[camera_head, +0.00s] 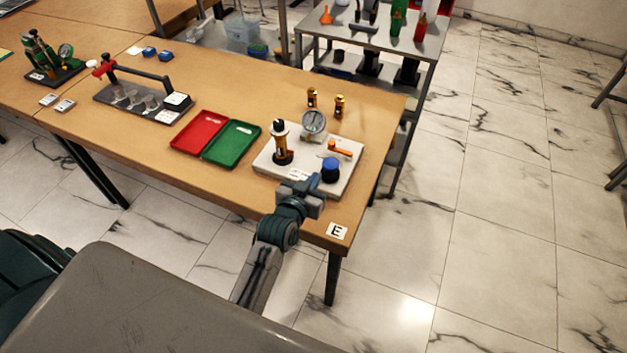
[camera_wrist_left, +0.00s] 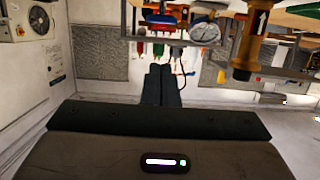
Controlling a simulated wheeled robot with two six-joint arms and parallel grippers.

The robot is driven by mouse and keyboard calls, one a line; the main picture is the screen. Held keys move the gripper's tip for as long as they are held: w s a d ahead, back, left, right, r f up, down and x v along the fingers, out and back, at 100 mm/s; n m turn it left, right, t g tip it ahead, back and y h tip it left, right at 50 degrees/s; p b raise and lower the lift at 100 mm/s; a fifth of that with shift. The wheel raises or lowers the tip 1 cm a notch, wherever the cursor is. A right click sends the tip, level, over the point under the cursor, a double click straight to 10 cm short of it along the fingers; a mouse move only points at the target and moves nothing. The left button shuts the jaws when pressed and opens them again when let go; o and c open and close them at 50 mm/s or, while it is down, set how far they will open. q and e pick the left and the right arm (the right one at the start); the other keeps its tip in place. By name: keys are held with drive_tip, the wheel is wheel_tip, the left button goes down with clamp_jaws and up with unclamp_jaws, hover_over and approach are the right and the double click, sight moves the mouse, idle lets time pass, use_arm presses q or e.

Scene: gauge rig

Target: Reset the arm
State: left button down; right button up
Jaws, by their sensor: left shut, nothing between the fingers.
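My left arm reaches in from the bottom of the head view. Its gripper (camera_head: 312,184) is at the near edge of the white gauge plate, just in front of the blue knob (camera_head: 330,170). I cannot tell from this angle how high it is above the plate. In the left wrist view the two dark fingers (camera_wrist_left: 161,84) lie side by side, shut, with nothing between them. The gauge (camera_head: 314,122), an orange lever (camera_head: 340,149) and a brass-and-black fitting (camera_head: 282,145) stand on the white plate (camera_head: 263,159). The gauge also shows in the wrist view (camera_wrist_left: 205,32). My right gripper is out of view.
Two small brass fittings (camera_head: 339,105) stand behind the plate. A red tray (camera_head: 199,132) and a green tray (camera_head: 232,143) lie to its left. A rack with clear cups (camera_head: 142,98) is farther left. A metal shelf cart (camera_head: 425,50) stands behind the table. The near right corner bears an "E" label (camera_head: 337,231).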

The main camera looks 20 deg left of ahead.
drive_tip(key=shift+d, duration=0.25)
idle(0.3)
use_arm(q)
drive_tip(key=s+a+f+g, duration=0.15)
drive_tip(key=s+g, duration=0.25)
drive_tip(key=s, duration=0.6)
drive_tip(key=s+a+g+y, duration=0.1)
drive_tip(key=s+a+g, duration=0.25)
drive_tip(key=s, duration=0.55)
drive_tip(key=s+a+f+g, duration=0.15)
drive_tip(key=s+g, duration=0.25)
drive_tip(key=s, duration=0.6)
wheel_tip(320, 180, down, 30)
drive_tip(key=a+r+g, duration=0.1)
drive_tip(key=a, duration=0.2)
drive_tip(key=s+a+f+g+b, duration=0.1)
drive_tip(key=s+f, duration=1.7)
drive_tip(key=f, duration=0.3)
drive_tip(key=shift+s+f+b, duration=0.2)
drive_tip(key=shift+s+b, duration=0.15)
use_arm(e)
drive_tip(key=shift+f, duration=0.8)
